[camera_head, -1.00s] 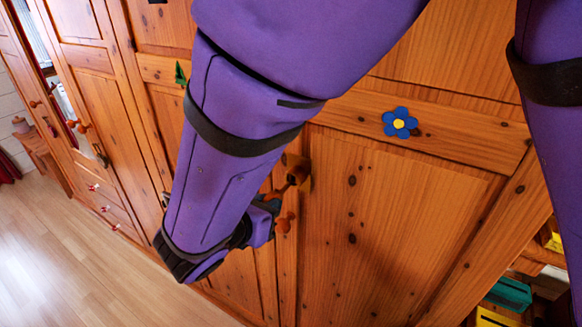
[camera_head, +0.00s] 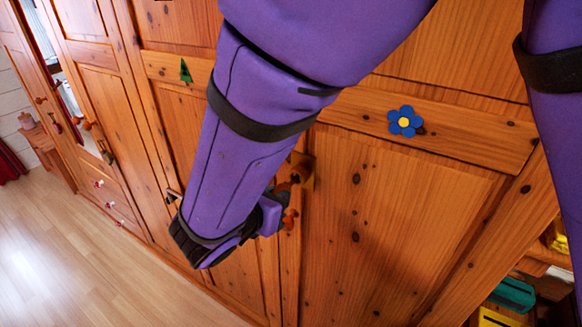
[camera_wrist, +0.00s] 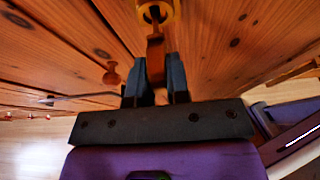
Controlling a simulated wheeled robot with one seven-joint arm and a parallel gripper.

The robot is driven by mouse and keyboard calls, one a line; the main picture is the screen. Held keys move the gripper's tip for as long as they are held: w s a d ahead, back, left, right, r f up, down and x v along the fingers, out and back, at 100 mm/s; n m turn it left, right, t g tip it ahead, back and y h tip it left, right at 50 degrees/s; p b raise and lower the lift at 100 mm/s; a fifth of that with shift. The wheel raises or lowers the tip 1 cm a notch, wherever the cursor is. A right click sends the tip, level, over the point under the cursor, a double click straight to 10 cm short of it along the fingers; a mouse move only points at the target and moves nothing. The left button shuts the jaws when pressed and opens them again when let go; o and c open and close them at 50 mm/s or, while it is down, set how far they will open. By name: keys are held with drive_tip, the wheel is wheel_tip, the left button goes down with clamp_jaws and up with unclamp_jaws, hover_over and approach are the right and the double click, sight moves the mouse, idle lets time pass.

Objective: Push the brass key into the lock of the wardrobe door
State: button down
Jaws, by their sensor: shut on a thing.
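The brass key (camera_wrist: 155,50) is pinched between the two dark fingers of my gripper (camera_wrist: 156,82) in the wrist view. Its far end points at the brass lock (camera_wrist: 170,11) on the wardrobe door (camera_head: 390,215) and overlaps it in the picture. I cannot tell whether the tip is inside the keyhole or just in front of it. In the head view the lock plate (camera_head: 308,182) shows just right of my forearm, which hides most of my gripper and the key.
A blue flower (camera_head: 405,121) and a green tree (camera_head: 185,70) decorate the doors. Open shelves with a green box (camera_head: 512,293) stand at lower right. Bare floor (camera_head: 70,250) lies at left.

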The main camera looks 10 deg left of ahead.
drive_tip(key=shift+w+d, duration=0.35)
drive_tip(key=shift+w, duration=0.4)
